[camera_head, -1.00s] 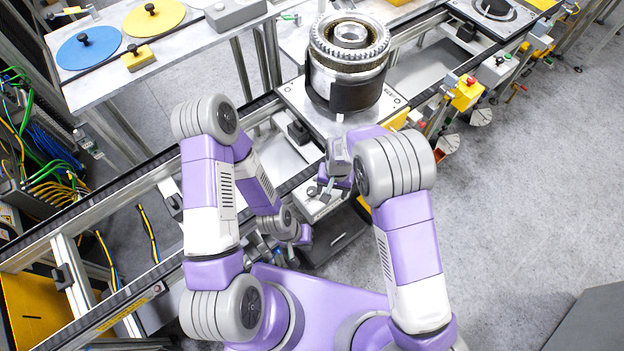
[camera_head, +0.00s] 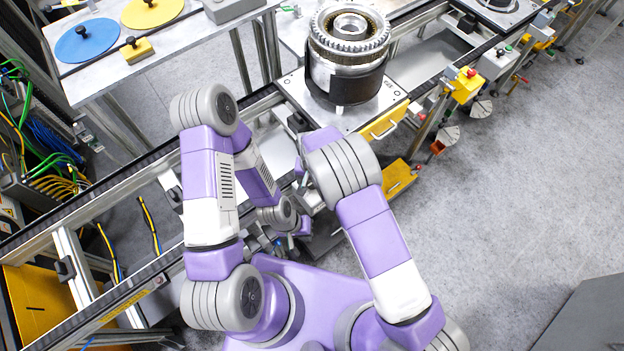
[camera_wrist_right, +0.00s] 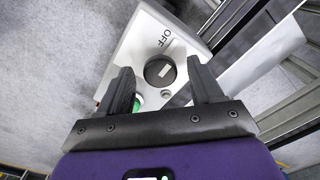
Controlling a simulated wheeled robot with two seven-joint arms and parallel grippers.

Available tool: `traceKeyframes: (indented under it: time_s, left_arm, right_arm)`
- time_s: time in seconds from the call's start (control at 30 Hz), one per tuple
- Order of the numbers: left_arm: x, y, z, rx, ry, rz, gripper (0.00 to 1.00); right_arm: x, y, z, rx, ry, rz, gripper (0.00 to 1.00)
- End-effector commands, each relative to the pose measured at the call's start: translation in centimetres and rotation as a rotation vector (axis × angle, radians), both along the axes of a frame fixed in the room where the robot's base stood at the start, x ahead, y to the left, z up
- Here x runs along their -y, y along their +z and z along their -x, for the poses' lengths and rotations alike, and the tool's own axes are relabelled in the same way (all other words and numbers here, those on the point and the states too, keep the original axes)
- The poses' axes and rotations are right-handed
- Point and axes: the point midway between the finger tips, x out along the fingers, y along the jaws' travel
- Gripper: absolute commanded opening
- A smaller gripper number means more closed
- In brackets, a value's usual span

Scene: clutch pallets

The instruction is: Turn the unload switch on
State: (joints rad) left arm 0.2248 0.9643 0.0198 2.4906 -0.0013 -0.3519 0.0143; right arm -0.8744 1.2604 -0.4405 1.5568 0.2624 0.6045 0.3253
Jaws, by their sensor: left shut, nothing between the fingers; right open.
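The unload switch is a black round knob (camera_wrist_right: 160,70) on a pale grey box (camera_wrist_right: 140,45) in the right wrist view. "OFF" is printed on the box near the knob. A light mark shows on the knob. My right gripper (camera_wrist_right: 161,77) is open, with one finger on each side of the knob; I cannot tell whether they touch it. In the head view my right arm mostly hides this gripper and the switch. My left gripper (camera_head: 281,245) is shut and empty, small and low beside the conveyor, partly hidden by its wrist.
A green button (camera_wrist_right: 137,104) sits beside the knob, close to the left finger. A metal clutch drum (camera_head: 347,60) stands on a pallet (camera_head: 292,88) on the conveyor. A yellow box with a red button (camera_head: 466,86) is farther right.

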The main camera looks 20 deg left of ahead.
Motion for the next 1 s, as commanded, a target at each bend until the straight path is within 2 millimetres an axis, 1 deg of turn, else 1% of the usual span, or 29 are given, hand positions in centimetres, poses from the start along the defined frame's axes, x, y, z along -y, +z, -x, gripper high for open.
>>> traceKeyframes:
  time_s: [0.17,0.5,0.53,0.77,1.0]
  left_arm:
    - [-0.01,-0.01,0.0,0.0,0.0,0.0,0.0]
    - [0.0,-0.01,0.01,0.0,0.0,0.0,0.0]
    - [0.0,-0.01,0.01,0.0,0.0,0.0,0.0]
    - [0.0,-0.17,0.01,0.0,0.0,0.0,0.0]
    - [-0.01,-0.92,0.01,0.0,0.0,0.0,0.0]
  right_arm:
    - [-0.01,0.01,-0.02,0.001,0.0,-0.001,0.65]
    - [-0.01,0.04,-0.01,0.001,0.001,0.0,0.13]
    - [-0.01,0.04,-0.02,0.001,0.001,0.0,0.09]
    - [-0.01,0.01,-0.01,0.001,-0.018,0.0,0.09]
    - [-0.05,-0.07,0.0,0.001,-0.124,-0.001,0.09]
